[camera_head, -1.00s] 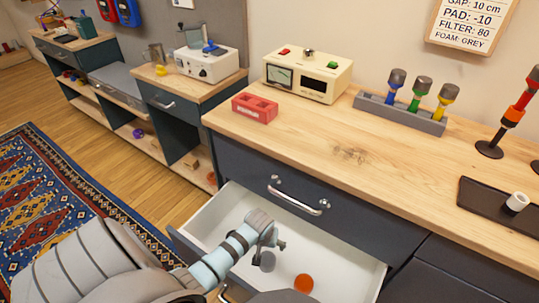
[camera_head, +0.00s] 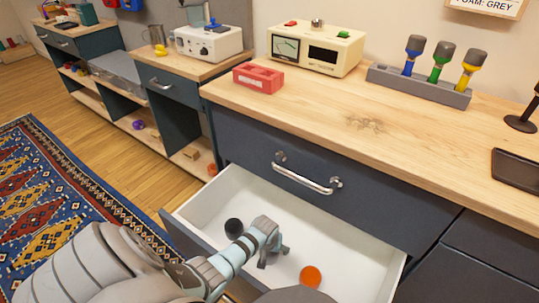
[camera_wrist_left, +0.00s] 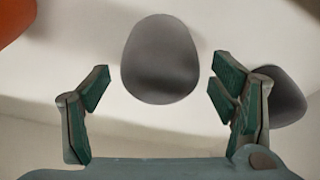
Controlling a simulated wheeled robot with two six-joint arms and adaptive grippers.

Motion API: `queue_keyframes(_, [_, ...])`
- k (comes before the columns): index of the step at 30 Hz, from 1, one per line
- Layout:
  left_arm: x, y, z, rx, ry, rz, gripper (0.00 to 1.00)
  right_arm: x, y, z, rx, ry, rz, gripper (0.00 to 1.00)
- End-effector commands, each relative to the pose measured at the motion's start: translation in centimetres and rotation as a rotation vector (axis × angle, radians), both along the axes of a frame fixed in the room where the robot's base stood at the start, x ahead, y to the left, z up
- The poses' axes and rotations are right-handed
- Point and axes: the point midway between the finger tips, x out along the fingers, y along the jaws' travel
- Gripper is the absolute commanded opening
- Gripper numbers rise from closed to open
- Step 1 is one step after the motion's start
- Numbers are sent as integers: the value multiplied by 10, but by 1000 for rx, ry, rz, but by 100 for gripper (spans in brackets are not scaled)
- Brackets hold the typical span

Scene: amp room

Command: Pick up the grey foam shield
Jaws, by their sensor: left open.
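In the left wrist view a rounded grey foam shield (camera_wrist_left: 160,58) lies on the white drawer floor, centred just beyond and between my open fingertips. My left gripper (camera_wrist_left: 160,88) is open, with a green-padded finger on each side and a gap to the shield. In the head view my left gripper (camera_head: 272,258) reaches down into the open drawer (camera_head: 340,262); it mostly hides the shield there. A darker grey foam shield (camera_head: 233,227) lies to its left; it also shows behind the right finger in the wrist view (camera_wrist_left: 288,98). My right gripper is not in view.
An orange foam shield (camera_head: 310,276) lies in the drawer to the right of my gripper. A red block (camera_head: 258,78), a meter (camera_head: 317,48) and a grey screwdriver rack (camera_head: 418,86) stand on the countertop.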

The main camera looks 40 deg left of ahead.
Motion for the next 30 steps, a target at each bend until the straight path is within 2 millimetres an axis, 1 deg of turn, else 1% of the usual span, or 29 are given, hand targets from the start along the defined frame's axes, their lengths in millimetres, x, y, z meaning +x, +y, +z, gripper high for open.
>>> queue_keyframes(4, [0,0,3,0,-1,0,79,3,-2,3,-2,-5,1,64])
queue_keyframes(9, [0,0,3,0,-1,0,51,3,2,3,2,-6,1,64])
queue_keyframes(11, [0,0,3,0,-1,0,44,3,3,3,3,-6,0,64])
queue_keyframes(20, [0,0,3,0,-1,0,43,3,3,3,4,-5,-1,64])
queue_keyframes(23, [0,0,8,0,-1,1,43,2,3,7,4,-4,-1,64])
queue_keyframes(26, [0,0,21,1,-2,1,43,2,4,16,7,-3,-4,64])
queue_keyframes(29, [1,1,46,0,-3,1,43,0,7,33,11,-1,-11,64])
queue_keyframes(30, [1,1,58,1,-4,1,43,-2,8,41,14,2,-14,64])
